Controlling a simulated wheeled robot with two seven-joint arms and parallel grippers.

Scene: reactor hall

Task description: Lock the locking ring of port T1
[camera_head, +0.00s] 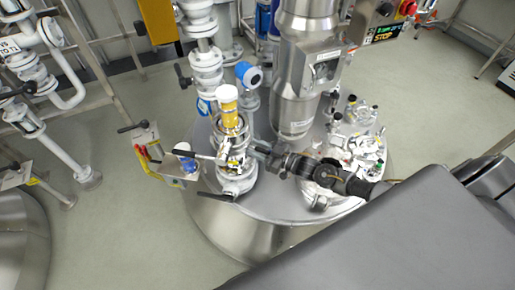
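A port stack (238,183) stands at the left of the round steel vessel lid; I take it for port T1, but no label is readable. A yellow container (229,105) with a white cap stands upright on it, in a metal ring (230,123) that I take for the locking ring. A lever with a black grip (188,154) sticks out to the left below it. My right gripper (256,147) is at the right side of the stack, close to the ring. Its fingers are too small to tell whether they touch or are open. My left gripper is not in view.
The steel vessel lid (277,205) carries a tall steel column (304,75) behind my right arm and white fittings (365,150) at the right. White pipes (60,95) stand at the left.

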